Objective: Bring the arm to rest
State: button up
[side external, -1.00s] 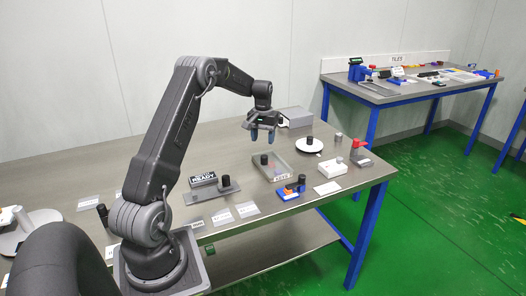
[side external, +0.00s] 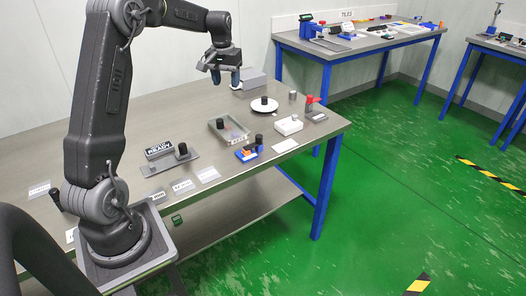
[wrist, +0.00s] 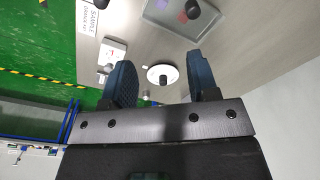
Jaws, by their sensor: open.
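My gripper (side external: 225,77) hangs above the back part of the steel bench in the side external view. Its two blue fingers are apart with nothing between them. In the wrist view my gripper (wrist: 162,85) also shows open, with a white round disc with a black knob (wrist: 163,75) seen beyond the gap, on the bench and apart from the fingers. The same white disc (side external: 257,108) lies on the bench to the right of my gripper in the side external view.
A second table (side external: 345,45) stands behind. The air around my gripper is clear.

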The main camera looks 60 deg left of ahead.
jog(key=s+d+r+m+t, duration=0.1)
jog(key=s+d+r, duration=0.2)
jog(key=d, duration=0.4)
jog(key=s+d+r+m+t, duration=0.1)
jog(key=s+d+r+m, duration=0.15)
jog(key=d, duration=0.45)
jog(key=s+d+r+m+t, duration=0.1)
jog(key=s+d+r, duration=0.15)
jog(key=d, duration=0.45)
jog(key=s+d+f+m+t, duration=0.2)
jog(key=s+d+m, duration=0.1)
jog(key=s+d, duration=0.8)
jog(key=s, duration=0.3)
jog(key=shift+d+f, duration=0.15)
jog(key=shift+f, duration=0.1)
